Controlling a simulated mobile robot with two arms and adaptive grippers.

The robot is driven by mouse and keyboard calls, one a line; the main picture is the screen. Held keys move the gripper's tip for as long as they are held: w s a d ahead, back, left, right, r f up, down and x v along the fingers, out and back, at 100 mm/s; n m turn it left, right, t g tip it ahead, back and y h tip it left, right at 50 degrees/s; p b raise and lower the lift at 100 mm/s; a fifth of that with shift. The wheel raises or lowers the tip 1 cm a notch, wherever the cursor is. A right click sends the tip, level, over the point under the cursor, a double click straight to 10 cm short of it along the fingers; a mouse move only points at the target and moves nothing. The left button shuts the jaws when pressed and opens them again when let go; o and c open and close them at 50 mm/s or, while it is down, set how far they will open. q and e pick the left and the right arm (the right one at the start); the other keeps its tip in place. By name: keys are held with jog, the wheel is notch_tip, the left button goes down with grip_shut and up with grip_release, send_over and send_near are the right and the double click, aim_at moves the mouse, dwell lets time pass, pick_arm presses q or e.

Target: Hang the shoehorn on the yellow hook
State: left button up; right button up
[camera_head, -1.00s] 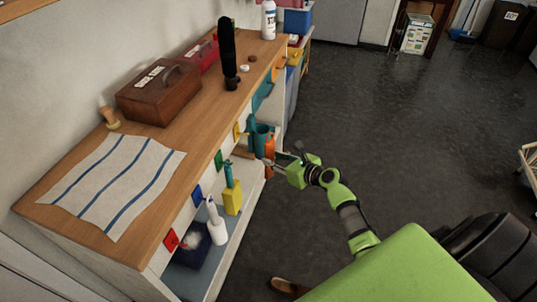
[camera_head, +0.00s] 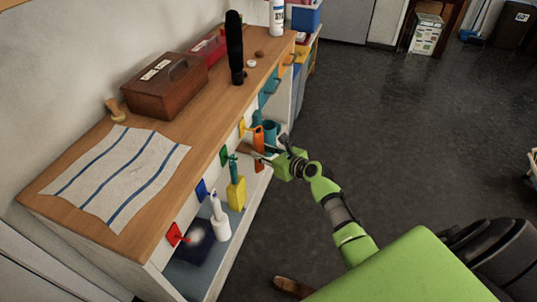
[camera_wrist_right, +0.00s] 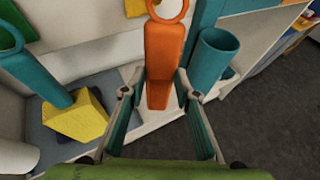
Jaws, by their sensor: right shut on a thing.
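The orange shoehorn (camera_head: 259,143) is upright in front of the cabinet, with its ring at the top. It also shows in the wrist view (camera_wrist_right: 164,58), where its lower part is between the fingers. My right gripper (camera_head: 268,157) is shut on the shoehorn; its fingers also show in the wrist view (camera_wrist_right: 160,100). The yellow hook (camera_head: 242,127) is on the cabinet front, just left of the shoehorn's ring. I cannot tell whether the ring touches the hook. The left gripper is not in view.
Red (camera_head: 173,234), blue (camera_head: 201,189) and green (camera_head: 223,156) hooks line the front edge. Below are a teal cup (camera_head: 270,130), a yellow block-shaped item (camera_head: 237,194) and a white bottle (camera_head: 220,226). A brown box (camera_head: 165,92) stands on the counter.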

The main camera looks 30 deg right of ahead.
jog(key=shift+w+a+f+b, duration=0.1)
jog(key=shift+w+a+b, duration=0.3)
jog(key=shift+w+a, duration=0.4)
jog(key=shift+w+a+f, duration=0.3)
jog(key=shift+w+a, duration=0.05)
jog(key=shift+w, duration=0.15)
jog(key=o, duration=1.2)
jog(key=shift+s, duration=0.1)
